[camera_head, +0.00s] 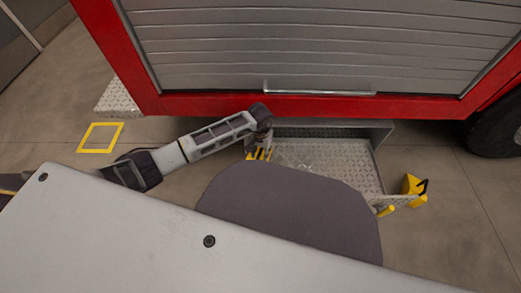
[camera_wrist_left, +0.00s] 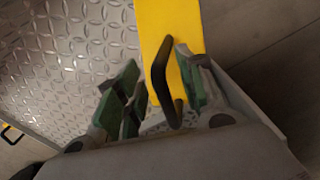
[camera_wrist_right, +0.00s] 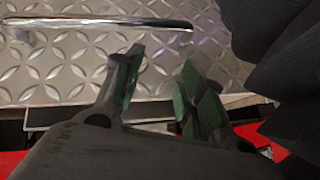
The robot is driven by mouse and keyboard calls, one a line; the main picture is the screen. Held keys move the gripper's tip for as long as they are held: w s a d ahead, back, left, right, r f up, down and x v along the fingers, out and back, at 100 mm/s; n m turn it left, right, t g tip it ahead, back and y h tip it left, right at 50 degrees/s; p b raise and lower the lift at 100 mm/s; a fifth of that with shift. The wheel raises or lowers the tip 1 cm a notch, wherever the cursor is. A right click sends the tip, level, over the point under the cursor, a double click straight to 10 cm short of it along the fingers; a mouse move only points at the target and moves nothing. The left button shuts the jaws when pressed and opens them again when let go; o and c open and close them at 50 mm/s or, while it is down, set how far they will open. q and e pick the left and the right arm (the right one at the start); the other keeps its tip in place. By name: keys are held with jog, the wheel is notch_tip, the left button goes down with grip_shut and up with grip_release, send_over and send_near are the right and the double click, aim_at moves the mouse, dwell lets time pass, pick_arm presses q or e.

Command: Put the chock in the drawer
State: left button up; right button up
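The open drawer (camera_head: 335,160) has a diamond-plate floor and sticks out below the red truck body. A yellow chock (camera_head: 258,154) shows at the drawer's left edge, under my left gripper (camera_head: 261,146). In the left wrist view, the black handle of this chock (camera_wrist_left: 177,27) stands between the green-padded fingers of my left gripper (camera_wrist_left: 158,88), which look apart, with a gap beside the handle. I cannot tell whether the chock rests on anything. A second yellow chock (camera_head: 411,186) with a black handle is at the drawer's right side. My right gripper (camera_wrist_right: 157,85) is open and empty.
A chrome bar (camera_wrist_right: 100,22) on diamond plate lies beyond my right gripper. A yellow square outline (camera_head: 100,137) marks the floor at left. A wheel (camera_head: 497,128) is at far right. A closed grey shutter (camera_head: 320,45) is above the drawer.

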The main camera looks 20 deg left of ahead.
pick_arm(q)
jog(key=shift+f, duration=0.1)
grip_shut()
dwell(0.3)
dwell(0.4)
